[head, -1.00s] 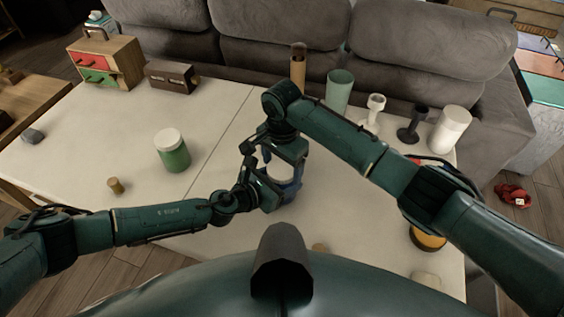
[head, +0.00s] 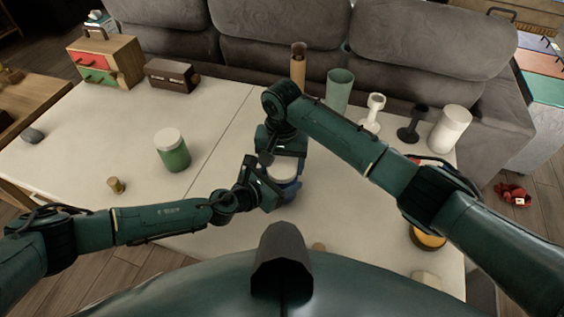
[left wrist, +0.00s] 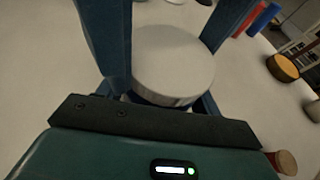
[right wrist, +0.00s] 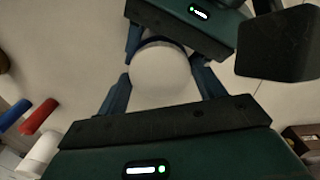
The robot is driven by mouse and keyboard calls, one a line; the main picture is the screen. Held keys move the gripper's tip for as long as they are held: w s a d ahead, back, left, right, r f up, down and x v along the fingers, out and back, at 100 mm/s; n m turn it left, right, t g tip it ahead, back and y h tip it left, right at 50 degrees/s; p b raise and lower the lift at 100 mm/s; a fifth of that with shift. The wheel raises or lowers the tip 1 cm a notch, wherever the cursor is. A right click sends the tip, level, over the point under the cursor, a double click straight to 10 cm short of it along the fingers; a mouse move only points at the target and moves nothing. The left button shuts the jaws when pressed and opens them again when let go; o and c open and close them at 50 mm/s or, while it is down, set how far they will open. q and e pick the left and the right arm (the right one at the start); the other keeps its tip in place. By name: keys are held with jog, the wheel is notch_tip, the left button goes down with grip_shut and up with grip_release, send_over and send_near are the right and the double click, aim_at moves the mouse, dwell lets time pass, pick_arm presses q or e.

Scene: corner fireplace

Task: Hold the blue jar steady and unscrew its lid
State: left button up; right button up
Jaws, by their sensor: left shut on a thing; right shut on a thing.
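The blue jar (head: 291,190) stands on the white table (head: 215,175) in front of me, its white lid (head: 281,173) on top. My left gripper (head: 277,190) is shut on the jar's body from the left. My right gripper (head: 283,162) reaches down from above and is shut on the lid. In the right wrist view the round lid (right wrist: 162,76) sits between the fingers. In the left wrist view the lid (left wrist: 172,62) hides most of the blue body. I cannot tell whether there is a gap under the lid.
A green jar with a white lid (head: 172,150) and a small cork-like piece (head: 116,185) stand to the left. A tan cylinder (head: 298,65), a green cup (head: 339,92), goblets and a white cylinder (head: 450,130) stand at the back right. A yellow-topped round container (head: 427,238) is right.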

jog(key=o, duration=1.1)
